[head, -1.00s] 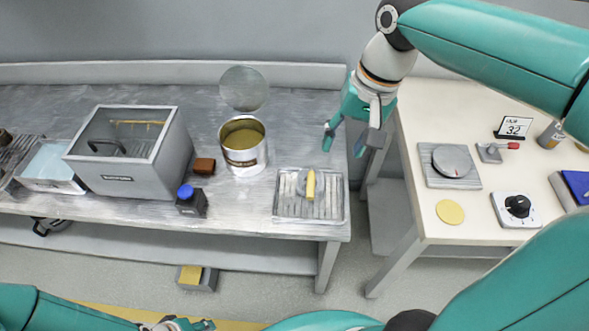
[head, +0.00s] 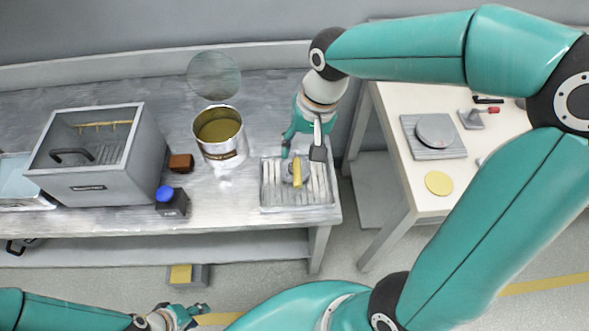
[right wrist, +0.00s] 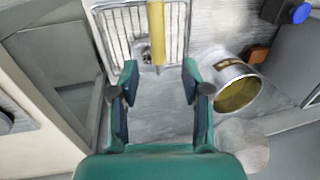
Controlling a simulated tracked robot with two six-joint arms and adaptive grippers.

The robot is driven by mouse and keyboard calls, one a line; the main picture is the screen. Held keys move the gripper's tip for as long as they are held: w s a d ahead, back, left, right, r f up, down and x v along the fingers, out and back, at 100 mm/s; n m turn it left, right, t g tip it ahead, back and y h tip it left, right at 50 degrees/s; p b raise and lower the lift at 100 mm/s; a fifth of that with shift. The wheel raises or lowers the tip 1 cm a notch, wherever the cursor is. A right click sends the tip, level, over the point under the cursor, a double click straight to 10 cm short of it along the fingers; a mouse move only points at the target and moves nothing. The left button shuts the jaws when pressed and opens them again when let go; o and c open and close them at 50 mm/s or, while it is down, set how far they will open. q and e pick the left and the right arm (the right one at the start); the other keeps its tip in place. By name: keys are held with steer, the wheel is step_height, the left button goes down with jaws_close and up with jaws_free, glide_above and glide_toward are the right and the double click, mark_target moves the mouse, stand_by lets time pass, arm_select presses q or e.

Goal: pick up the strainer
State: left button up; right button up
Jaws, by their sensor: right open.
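The strainer (head: 297,173) has a yellow handle and a small grey round part. It lies on a ribbed rack tray (head: 331,205) near the front right of the metal bench. In the right wrist view the strainer (right wrist: 157,30) shows at the top, its handle upright in the picture. My right gripper (head: 302,154) is open and empty just behind and above the strainer; in the right wrist view its fingertips (right wrist: 160,68) stand to both sides of the handle's line, apart from it. My left gripper (head: 190,313) is low at the bottom left, away from the bench; its jaw state is unclear.
An open can (head: 222,152) with yellowish contents stands left of the tray, a round translucent disc (head: 214,76) behind it. A cream table (head: 400,195) stands right, across a gap.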

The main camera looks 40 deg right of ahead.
mark_target(297, 161)
steer(key=shift+w+a+f, duration=0.1)
steer(key=shift+a+f, duration=0.15)
steer(key=shift+f, duration=1.1)
steer(key=shift+a+f, duration=0.2)
steer(key=shift+f, duration=1.1)
steer(key=shift+c, duration=0.3)
jaws_close()
steer(key=shift+r, duration=0.1)
